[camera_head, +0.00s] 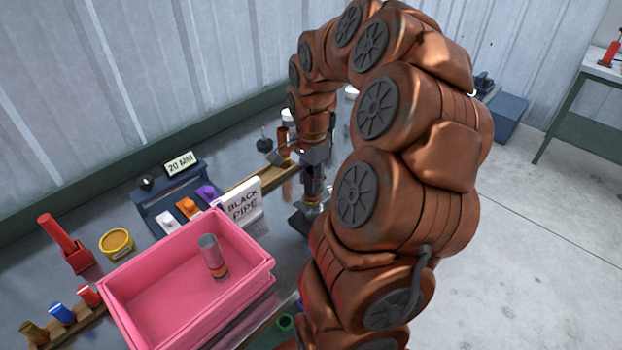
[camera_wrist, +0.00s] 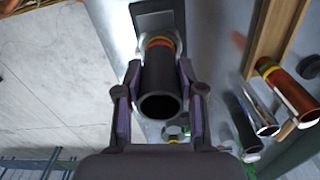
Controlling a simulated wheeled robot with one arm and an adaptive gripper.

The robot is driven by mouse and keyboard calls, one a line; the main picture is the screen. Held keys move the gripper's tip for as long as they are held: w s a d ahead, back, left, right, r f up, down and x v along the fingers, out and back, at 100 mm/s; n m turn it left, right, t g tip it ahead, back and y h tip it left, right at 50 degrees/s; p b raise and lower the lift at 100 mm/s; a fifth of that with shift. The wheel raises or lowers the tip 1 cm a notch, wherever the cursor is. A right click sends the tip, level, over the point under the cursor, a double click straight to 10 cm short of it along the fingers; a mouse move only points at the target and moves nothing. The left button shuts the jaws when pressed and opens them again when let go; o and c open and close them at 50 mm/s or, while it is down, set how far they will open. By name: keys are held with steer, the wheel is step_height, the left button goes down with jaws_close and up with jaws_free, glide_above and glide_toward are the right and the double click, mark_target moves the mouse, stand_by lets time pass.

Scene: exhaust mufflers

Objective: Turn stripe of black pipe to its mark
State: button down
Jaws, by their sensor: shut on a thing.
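The black pipe (camera_wrist: 161,82) stands in the middle of the wrist view with its open end toward the camera. In the head view my gripper (camera_head: 312,160) points down, partly hidden by my arm. The white "BLACK PIPE" sign (camera_head: 242,203) stands to its left. I cannot make out the stripe's mark.
A pink crate (camera_head: 125,290) holding a grey pipe (camera_head: 213,257) stands front left of the sign. A copper pipe (camera_wrist: 285,88) and a shiny pipe (camera_wrist: 260,112) lie to the right in the wrist view. A blue display unit (camera_head: 168,205) stands behind the crate.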

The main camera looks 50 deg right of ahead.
steer(key=shift+f+m+b, duration=0.1)
steer(key=shift+m+b, duration=2.1)
steer(key=shift+b, duration=0.8)
steer(key=shift+m+b, duration=1.05)
steer(key=shift+m, duration=0.25)
steer(key=shift+d+m+b, duration=0.1)
steer(key=shift+m+b, duration=0.3)
steer(key=shift+m, duration=0.1)
steer(key=shift+w+m, duration=0.1)
steer(key=shift+m, duration=0.4)
steer(key=c, duration=0.6)
jaws_free()
steer(key=shift+c, duration=0.2)
